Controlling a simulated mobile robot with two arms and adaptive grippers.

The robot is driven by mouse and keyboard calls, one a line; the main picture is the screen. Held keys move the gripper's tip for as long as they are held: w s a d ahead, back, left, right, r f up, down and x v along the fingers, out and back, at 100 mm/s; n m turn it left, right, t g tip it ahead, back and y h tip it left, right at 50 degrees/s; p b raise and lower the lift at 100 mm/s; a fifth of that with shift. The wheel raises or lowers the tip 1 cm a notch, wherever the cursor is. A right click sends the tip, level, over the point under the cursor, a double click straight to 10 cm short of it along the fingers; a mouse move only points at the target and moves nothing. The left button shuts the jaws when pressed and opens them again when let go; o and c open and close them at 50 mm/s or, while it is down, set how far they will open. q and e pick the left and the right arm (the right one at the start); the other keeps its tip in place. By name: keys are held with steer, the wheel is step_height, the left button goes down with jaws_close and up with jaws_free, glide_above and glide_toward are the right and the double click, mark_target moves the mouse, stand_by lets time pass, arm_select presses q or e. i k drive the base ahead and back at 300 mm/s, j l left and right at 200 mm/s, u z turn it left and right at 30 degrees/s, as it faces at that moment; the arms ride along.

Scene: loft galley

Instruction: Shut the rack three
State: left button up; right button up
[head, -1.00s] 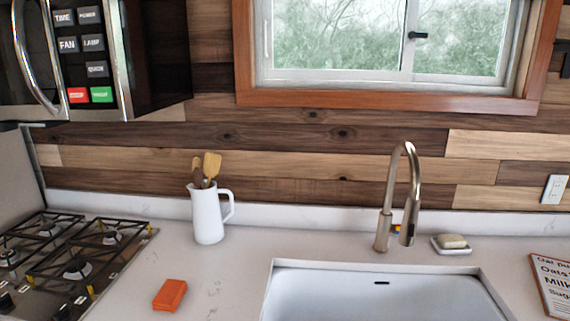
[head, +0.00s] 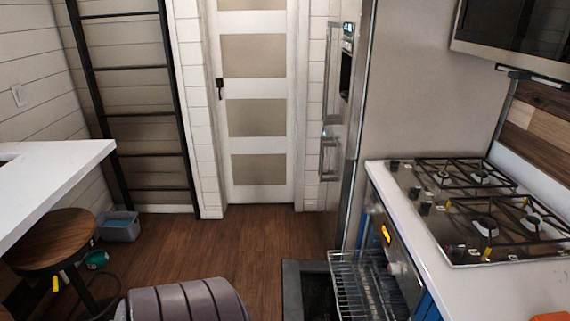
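A wire rack (head: 362,284) sticks out from the front of the oven below the stove, at the lower right of the head view. It is pulled out over the oven's lowered dark door (head: 299,283). I see only one rack, and no number shows on it. The rack's near end and part of the oven front are cut off or hidden. Neither of my grippers is in view.
The gas stove (head: 473,205) sits in the white counter (head: 500,290) at right. A tall steel fridge (head: 349,140) stands beyond the oven. A round stool (head: 50,240) and a grey bin (head: 120,227) are at left. Wooden floor (head: 225,245) lies clear in the middle.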

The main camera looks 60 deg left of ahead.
mark_target(329, 258)
steer(key=u, duration=1.55)
steer(key=i+j+z, duration=0.15)
steer(key=j, duration=0.25)
steer(key=i, duration=0.1)
